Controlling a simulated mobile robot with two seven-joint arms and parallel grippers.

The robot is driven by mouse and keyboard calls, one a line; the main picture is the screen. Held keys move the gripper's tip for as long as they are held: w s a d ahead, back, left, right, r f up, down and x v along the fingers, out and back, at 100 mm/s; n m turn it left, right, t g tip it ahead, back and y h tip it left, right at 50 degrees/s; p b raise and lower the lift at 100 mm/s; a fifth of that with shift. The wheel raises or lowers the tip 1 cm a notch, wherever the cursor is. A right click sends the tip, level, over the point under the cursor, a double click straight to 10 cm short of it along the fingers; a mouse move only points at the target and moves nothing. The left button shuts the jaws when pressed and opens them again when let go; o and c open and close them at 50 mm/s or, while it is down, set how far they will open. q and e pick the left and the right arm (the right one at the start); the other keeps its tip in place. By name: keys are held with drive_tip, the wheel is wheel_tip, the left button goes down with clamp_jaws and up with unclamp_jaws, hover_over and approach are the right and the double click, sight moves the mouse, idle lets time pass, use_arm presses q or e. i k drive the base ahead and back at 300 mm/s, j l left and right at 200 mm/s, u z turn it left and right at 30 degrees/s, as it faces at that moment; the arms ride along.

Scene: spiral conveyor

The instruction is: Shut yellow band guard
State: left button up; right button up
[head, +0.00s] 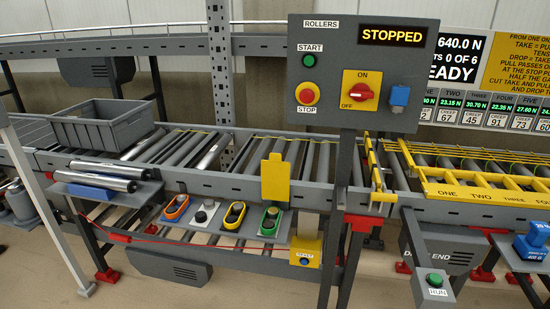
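A yellow barred frame (475,193) lies over the rollers at the right, its front rail marked ONE, TWO, THREE, FOUR; it runs out of the picture. A narrow yellow frame (376,172) stands beside it, just right of the control post. A flat yellow plate (275,177) stands upright at the conveyor's front rail, left of the post. I cannot tell for certain which of these is the band guard, or how far it is open. Neither of my grippers is in view.
A control panel (361,73) reads STOPPED, with START, STOP and an ON/OFF switch. A grey crate (100,125) sits on the conveyor at left, with loose rollers (105,172) before it. A RUN button box (433,284) stands low at right.

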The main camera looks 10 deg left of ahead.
sight(275, 173)
drive_tip(key=i+j+z, duration=0.25)
drive_tip(key=j, duration=0.15)
drive_tip(key=j+z, duration=0.25)
drive_tip(key=j, duration=0.2)
drive_tip(key=j+z, duration=0.3)
drive_tip(key=j, duration=0.15)
